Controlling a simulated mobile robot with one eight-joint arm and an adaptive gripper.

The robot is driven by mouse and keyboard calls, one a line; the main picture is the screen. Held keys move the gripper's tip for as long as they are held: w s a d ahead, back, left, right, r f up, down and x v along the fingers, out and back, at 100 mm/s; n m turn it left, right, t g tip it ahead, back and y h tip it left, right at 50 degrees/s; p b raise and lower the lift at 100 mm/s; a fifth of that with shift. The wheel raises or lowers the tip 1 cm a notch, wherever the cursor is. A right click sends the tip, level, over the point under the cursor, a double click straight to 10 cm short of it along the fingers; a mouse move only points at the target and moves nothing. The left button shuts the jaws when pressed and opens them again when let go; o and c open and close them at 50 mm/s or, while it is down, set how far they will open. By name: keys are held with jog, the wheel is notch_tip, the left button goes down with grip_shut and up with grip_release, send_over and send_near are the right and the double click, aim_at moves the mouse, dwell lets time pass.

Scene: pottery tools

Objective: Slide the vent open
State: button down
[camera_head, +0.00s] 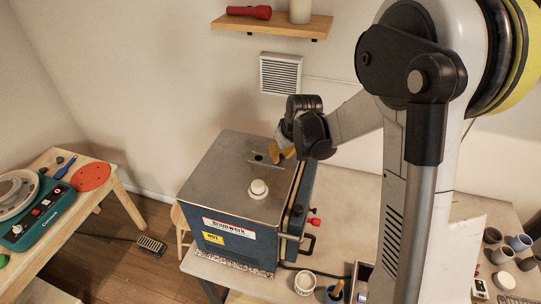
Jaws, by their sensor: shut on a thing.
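The blue kiln (232,222) has a grey metal top. My gripper (281,151) is at the back right of the top, just right of this slot. Its yellowish fingertips are low against the top and shut on a part of the vent, which they mostly hide. How far the vent is open cannot be told. A white knob or plug (259,189) stands on the top, in front of the slot.
A wall grille (281,74) and a wooden shelf (272,26) with a red flashlight (249,12) are behind. A black handle (308,243) juts from the kiln's right side. Cups (502,254) stand at the right. A table with a pottery wheel (37,212) is at the left.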

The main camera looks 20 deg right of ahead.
jog(key=shift+s+d+f, duration=0.1)
jog(key=shift+s+d, duration=0.05)
jog(key=shift+s, duration=0.05)
jog(key=c, duration=1.2)
grip_release()
jog(key=shift+d, duration=0.1)
jog(key=shift+w, duration=0.1)
jog(key=shift+r, duration=0.25)
jog(key=v, duration=1.1)
jog(key=shift+r, duration=0.3)
